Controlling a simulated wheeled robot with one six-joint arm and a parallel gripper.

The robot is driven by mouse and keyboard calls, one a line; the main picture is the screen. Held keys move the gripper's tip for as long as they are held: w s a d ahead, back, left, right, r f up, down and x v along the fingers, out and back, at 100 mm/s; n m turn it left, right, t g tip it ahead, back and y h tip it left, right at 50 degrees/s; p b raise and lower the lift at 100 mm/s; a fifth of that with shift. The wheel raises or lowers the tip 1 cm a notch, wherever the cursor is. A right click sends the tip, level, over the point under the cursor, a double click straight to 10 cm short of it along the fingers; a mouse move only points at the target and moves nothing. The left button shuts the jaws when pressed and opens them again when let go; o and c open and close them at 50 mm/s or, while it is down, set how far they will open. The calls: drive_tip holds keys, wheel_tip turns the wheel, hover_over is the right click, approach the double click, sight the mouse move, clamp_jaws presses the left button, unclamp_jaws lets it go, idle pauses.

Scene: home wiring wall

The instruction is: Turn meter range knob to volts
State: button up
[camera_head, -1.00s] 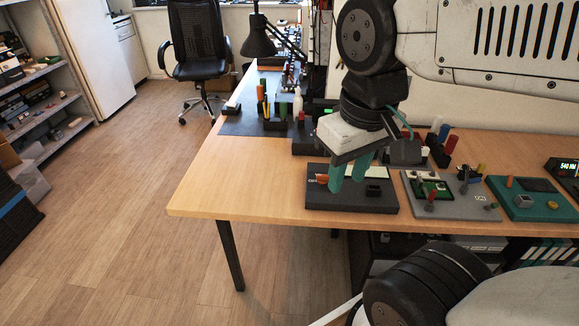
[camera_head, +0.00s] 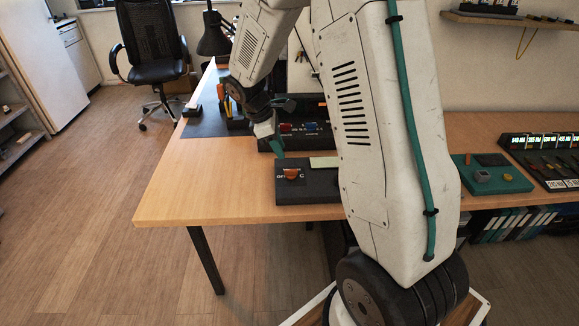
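A dark box (camera_head: 308,190) sits near the front edge of the wooden table, with an orange knob (camera_head: 291,174) on its top and partly readable white lettering. Its right side is hidden by my arm. Behind it stands a dark panel (camera_head: 265,145) with a red and a blue knob-like part and small white labels. I cannot tell for sure which of the two is the meter. My gripper (camera_head: 277,146) has a teal finger pointing down, behind and left of the orange knob in the picture, apart from it. Its opening does not show clearly.
My arm covers the middle of the table. A teal board (camera_head: 492,180) and a tray of tools (camera_head: 550,160) lie to the right. A desk lamp (camera_head: 214,35) and pen holder stand at the back left. The table's left front (camera_head: 190,190) is clear.

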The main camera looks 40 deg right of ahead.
sight(291, 170)
drive_tip(key=shift+n, duration=0.3)
drive_tip(key=x, duration=0.9)
drive_tip(key=shift+w+d+f, duration=0.1)
drive_tip(key=shift+w+f, duration=0.1)
drive_tip(key=shift+w, duration=0.15)
clamp_jaws()
